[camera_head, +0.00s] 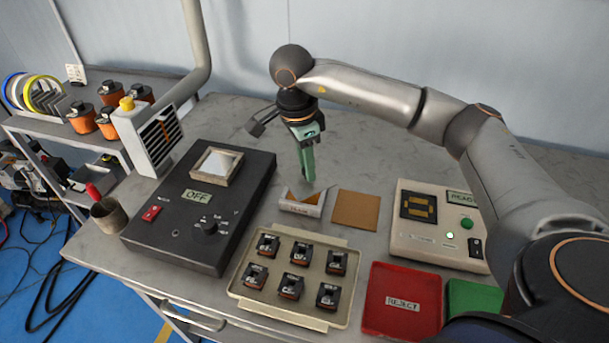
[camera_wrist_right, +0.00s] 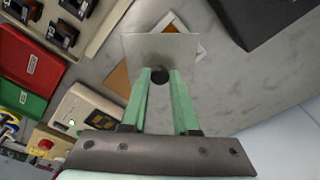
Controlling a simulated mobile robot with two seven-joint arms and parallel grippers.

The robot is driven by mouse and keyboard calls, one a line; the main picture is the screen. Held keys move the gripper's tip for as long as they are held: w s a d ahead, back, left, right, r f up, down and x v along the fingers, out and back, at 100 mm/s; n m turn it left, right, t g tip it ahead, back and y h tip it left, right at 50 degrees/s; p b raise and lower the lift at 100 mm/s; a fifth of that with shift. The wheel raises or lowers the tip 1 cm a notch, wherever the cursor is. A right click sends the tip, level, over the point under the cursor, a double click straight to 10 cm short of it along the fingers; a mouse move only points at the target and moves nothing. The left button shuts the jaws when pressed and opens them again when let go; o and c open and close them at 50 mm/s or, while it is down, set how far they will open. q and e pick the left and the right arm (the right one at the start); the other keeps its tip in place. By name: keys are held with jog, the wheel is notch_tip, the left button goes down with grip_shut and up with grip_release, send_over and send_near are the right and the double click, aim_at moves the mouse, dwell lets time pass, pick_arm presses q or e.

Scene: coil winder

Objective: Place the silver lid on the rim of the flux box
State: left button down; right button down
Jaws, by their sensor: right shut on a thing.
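My right gripper (camera_head: 309,180) points down over the back of the flux box (camera_head: 300,209), a small pale open box with a label on its front. In the right wrist view its green fingers (camera_wrist_right: 160,75) are shut on the dark knob of the silver lid (camera_wrist_right: 160,50), a thin square plate. The lid hides most of the box in that view; a pale box edge and orange inside (camera_wrist_right: 176,22) show beyond it, so the two look turned relative to each other. In the head view the lid is hard to make out, and I cannot tell whether it touches the rim. My left gripper is not in view.
A brown square mat (camera_head: 356,210) lies right of the box. A tray (camera_head: 240,289) of several small parts is in front, a black unit (camera_head: 190,235) left, a tester (camera_head: 425,248) and red reject tray (camera_head: 385,318) right. Bare table lies behind the box.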

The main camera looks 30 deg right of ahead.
aim_at(304, 177)
jog(key=shift+w+d+f, duration=0.25)
jog(key=shift+w+f, duration=0.45)
jog(key=shift+f, duration=1.8)
jog(key=shift+f, duration=0.15)
jog(key=c, duration=0.7)
grip_release()
jog(key=r, duration=0.4)
jog(key=a+r, duration=0.1)
jog(key=r, duration=0.7)
jog(key=shift+w+a+r, duration=0.15)
jog(key=shift+a, duration=0.05)
